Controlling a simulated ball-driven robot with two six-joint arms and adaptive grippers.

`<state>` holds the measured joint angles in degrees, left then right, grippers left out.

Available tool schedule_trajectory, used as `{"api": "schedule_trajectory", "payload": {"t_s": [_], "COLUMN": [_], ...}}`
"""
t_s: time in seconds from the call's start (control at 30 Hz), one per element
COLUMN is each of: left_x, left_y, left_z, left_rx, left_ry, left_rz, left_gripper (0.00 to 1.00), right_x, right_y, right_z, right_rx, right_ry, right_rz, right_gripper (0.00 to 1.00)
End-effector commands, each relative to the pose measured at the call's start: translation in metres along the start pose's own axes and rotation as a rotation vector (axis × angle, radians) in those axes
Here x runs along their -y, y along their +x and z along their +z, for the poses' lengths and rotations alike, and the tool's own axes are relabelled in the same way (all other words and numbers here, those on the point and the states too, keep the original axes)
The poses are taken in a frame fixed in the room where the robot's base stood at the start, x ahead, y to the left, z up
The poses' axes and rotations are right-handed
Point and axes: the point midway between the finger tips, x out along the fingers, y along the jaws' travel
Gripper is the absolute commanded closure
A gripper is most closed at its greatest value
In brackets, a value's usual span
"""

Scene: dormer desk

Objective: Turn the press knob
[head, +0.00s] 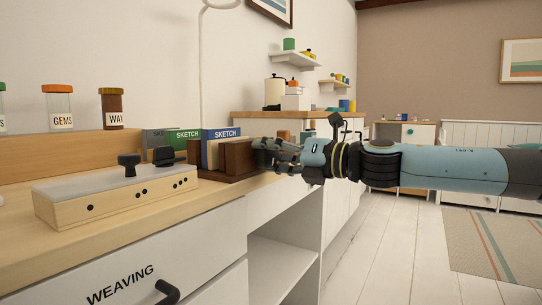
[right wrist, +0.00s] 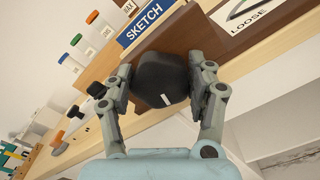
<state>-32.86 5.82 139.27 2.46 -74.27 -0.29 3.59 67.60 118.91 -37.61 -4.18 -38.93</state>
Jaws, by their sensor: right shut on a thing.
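The press knob (right wrist: 160,80) is dark, blocky and rounded, with a short white mark on its face, in the middle of the right wrist view. My right gripper (right wrist: 162,88) is shut on it, one finger against each side. Behind the knob is a brown wooden body (right wrist: 200,28), which also shows in the head view (head: 238,158) at the desk's right end. In the head view my right gripper (head: 272,155) reaches in from the right, and its fingers largely hide the knob. My left gripper is in neither view.
A pale box with dark knobs (head: 120,201) stands left of the press. Books (head: 210,148), including a blue SKETCH one, stand behind the press. Jars (head: 58,107) stand on a ledge. The WEAVING drawer (head: 125,262) is below. Open floor (head: 375,255) lies to the right.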

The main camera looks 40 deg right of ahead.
Motion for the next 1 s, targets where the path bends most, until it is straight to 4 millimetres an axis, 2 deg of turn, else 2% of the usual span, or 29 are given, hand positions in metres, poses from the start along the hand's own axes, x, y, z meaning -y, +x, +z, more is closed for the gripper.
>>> {"api": "schedule_trajectory", "payload": {"t_s": [0.37, 1.0], "left_x": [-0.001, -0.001], "left_y": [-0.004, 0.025], "left_z": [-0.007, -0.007], "left_rx": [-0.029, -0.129], "left_ry": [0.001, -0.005], "left_rz": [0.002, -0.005], "left_gripper": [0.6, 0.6], "right_x": [0.001, -0.001], "right_y": [-0.001, 0.0], "right_z": [-0.004, -0.005], "right_rx": [-0.007, -0.007], "right_ry": [-0.356, -0.964], "right_rz": [-0.001, 0.001], "right_gripper": [0.76, 0.76]}}
